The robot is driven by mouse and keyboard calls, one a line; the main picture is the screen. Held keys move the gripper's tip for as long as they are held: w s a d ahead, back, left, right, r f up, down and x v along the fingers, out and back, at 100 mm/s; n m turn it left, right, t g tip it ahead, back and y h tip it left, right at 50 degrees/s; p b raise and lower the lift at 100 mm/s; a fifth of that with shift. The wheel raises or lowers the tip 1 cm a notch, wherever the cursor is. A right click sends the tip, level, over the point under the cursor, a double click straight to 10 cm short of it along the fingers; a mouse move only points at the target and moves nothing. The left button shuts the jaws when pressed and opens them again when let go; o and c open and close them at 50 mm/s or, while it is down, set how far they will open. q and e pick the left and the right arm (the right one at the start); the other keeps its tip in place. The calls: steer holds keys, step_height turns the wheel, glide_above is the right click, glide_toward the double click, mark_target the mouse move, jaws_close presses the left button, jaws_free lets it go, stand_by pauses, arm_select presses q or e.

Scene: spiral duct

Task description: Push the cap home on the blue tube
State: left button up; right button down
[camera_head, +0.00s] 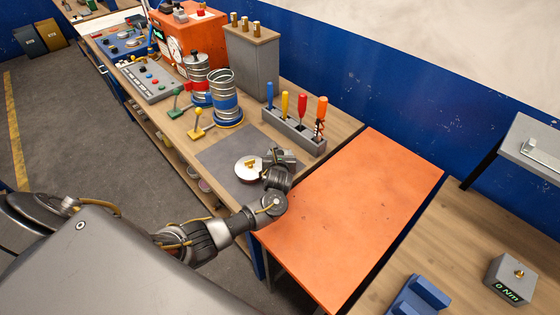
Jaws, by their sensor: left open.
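A silver spiral tube with blue bands (226,97) stands upright on the bench, and its top looks open. A similar tube (197,78) with a dark knob on top stands behind it to the left. A round white cap with a gold handle (246,174) lies on the dark grey mat (222,157). My left gripper (283,157) is open, low over the mat just right of the cap. My wrist hides part of the cap's right side, and I cannot tell whether they touch. My right gripper is not in view.
A grey rack of coloured-handled tools (294,130) stands behind my left gripper. Yellow (196,124) and green (174,104) levers stand left of the tubes. The orange table (355,215) to the right is clear. A grey box (510,279) reads 0 Nm.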

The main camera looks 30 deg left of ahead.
arm_select(q)
steer(key=shift+x, duration=1.45)
steer(key=c, duration=1.2)
